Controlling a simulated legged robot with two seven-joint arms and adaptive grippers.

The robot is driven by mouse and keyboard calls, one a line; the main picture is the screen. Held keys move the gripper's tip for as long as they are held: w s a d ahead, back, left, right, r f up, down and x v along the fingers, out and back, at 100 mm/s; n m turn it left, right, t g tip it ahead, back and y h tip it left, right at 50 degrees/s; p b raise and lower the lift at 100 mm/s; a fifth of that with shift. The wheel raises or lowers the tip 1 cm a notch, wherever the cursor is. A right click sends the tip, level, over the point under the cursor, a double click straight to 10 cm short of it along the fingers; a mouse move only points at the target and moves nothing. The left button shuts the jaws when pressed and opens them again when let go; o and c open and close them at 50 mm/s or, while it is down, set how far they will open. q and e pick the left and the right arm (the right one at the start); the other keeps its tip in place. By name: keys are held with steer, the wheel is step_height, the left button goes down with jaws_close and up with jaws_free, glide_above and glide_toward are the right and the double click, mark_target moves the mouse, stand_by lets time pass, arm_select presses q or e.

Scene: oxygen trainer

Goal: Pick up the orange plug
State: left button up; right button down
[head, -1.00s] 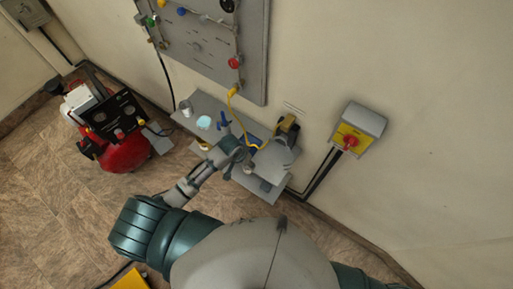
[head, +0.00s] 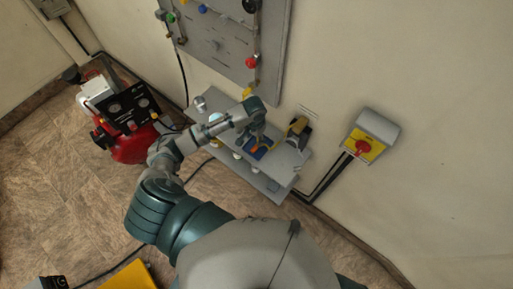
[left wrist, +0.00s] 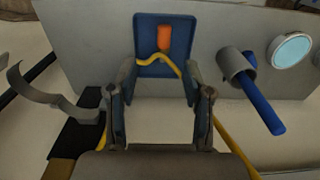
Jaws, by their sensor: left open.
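The orange plug (left wrist: 164,37) lies on the blue tray (left wrist: 147,28) in the left wrist view. In the head view, my left gripper (head: 257,137) is over the blue tray (head: 262,153) on the grey shelf (head: 232,140). My right gripper is not in view.
A grey cup with a blue-handled item (left wrist: 262,105) and a cyan-topped round thing (left wrist: 291,49) are right of the gripper in the wrist view. A panel (head: 222,40) hangs on the wall above.

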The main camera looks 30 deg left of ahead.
arm_select(q)
glide_above(254, 148)
steer(key=f, duration=0.4)
steer(key=shift+s+d+f, duration=0.2)
steer(key=shift+f, duration=0.2)
steer(key=shift+a+f, duration=0.25)
steer(key=shift+f, duration=0.35)
step_height(254, 148, down, 4)
steer(key=shift+w+r, duration=0.1)
steer(key=shift+w, duration=0.05)
steer(key=shift+d+f, duration=0.1)
steer(key=shift+f, duration=0.35)
steer(key=shift+c, duration=0.2)
jaws_close()
